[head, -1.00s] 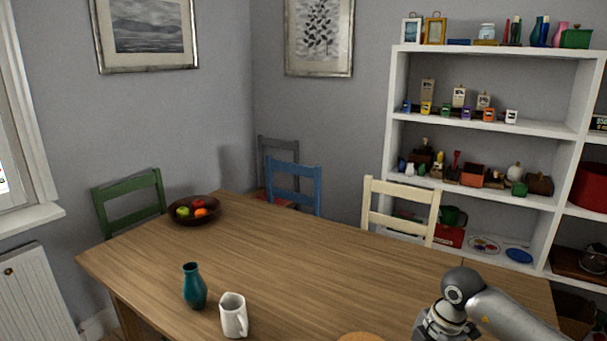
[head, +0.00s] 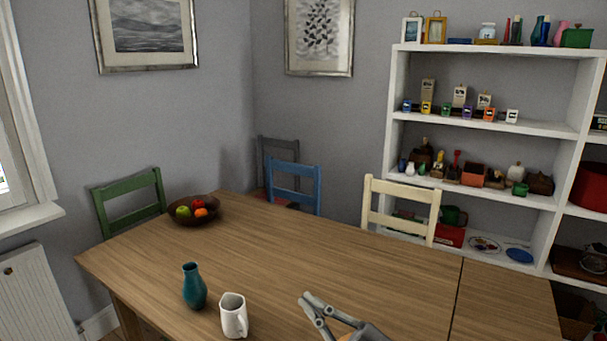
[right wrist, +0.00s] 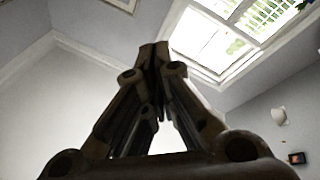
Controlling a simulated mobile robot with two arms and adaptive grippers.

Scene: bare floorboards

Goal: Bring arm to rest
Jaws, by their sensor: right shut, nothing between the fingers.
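My right gripper (head: 306,297) shows at the bottom of the head view, over the near part of the wooden table (head: 350,260). Its fingers point up and to the left, apart from the white jug. In the right wrist view the fingertips (right wrist: 154,50) meet, with nothing between them. That view looks up at walls and a bright window (right wrist: 215,40). My left gripper is in neither view.
A teal vase (head: 194,287) and a white jug (head: 233,316) stand at the table's near left. A fruit bowl (head: 194,216) sits at the far left corner. Chairs, including a cream one (head: 400,212), line the far side. White shelves (head: 490,127) stand behind. The table's middle is clear.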

